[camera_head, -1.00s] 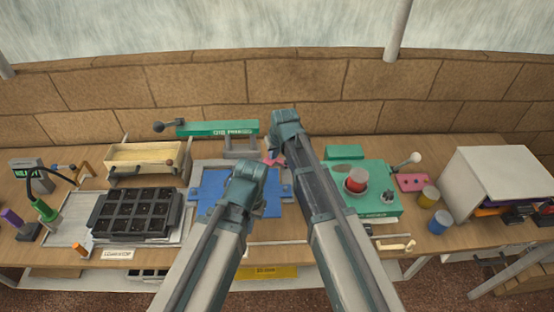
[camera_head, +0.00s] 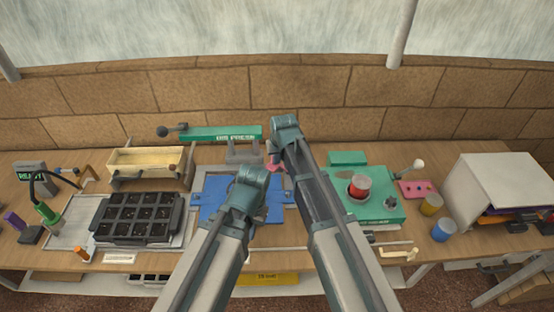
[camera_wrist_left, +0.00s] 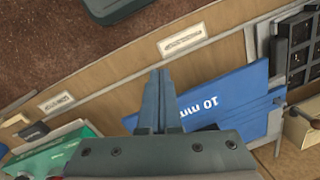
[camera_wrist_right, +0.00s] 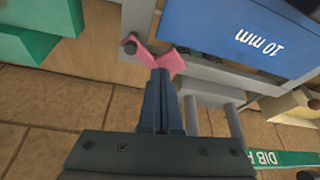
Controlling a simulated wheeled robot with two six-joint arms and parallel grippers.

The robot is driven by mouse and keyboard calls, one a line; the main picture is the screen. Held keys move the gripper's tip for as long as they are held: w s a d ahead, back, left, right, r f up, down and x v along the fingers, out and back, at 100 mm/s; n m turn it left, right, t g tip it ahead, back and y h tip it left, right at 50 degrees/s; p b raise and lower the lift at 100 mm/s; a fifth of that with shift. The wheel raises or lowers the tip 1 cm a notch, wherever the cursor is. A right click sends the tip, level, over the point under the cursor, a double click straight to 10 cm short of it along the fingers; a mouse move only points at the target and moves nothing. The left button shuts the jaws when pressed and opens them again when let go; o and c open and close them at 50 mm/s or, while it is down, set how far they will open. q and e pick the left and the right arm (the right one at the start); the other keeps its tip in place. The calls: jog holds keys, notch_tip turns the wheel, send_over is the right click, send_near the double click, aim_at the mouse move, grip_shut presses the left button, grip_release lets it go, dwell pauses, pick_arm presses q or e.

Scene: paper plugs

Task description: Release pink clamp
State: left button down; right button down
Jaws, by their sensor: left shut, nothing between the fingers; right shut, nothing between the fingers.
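The pink clamp (camera_wrist_right: 158,55) is at the edge of the blue 10 mm plate's fixture, with a dark round knob at one end. It shows partly in the head view (camera_head: 272,158), beside my right arm. My right gripper (camera_wrist_right: 161,76) is shut and empty, its tips at the clamp; I cannot tell whether they touch. My left gripper (camera_wrist_left: 160,76) is shut and empty, over the front side of the blue plate (camera_wrist_left: 215,105).
A green base with a red cylinder (camera_head: 359,187) stands to the right. A black compartment tray (camera_head: 138,216) and a wooden box (camera_head: 148,166) are to the left. A green bar (camera_head: 220,133) lies at the back. A white cabinet (camera_head: 495,180) stands far right.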

jog(key=shift+w, duration=0.15)
jog(key=m, duration=0.2)
jog(key=w+m+h, duration=0.1)
jog(key=m, duration=0.1)
jog(key=shift+w+d+h, duration=0.15)
jog(key=shift+d+h, duration=0.05)
jog(key=shift+h, duration=0.1)
jog(key=shift+w+d+m, duration=0.2)
jog(key=shift+d+m, duration=0.05)
jog(key=shift+m, duration=0.05)
jog(key=shift+w+d, duration=0.1)
jog(key=shift+w, duration=0.05)
jog(key=shift+s, duration=0.85)
jog(key=shift+s, duration=0.1)
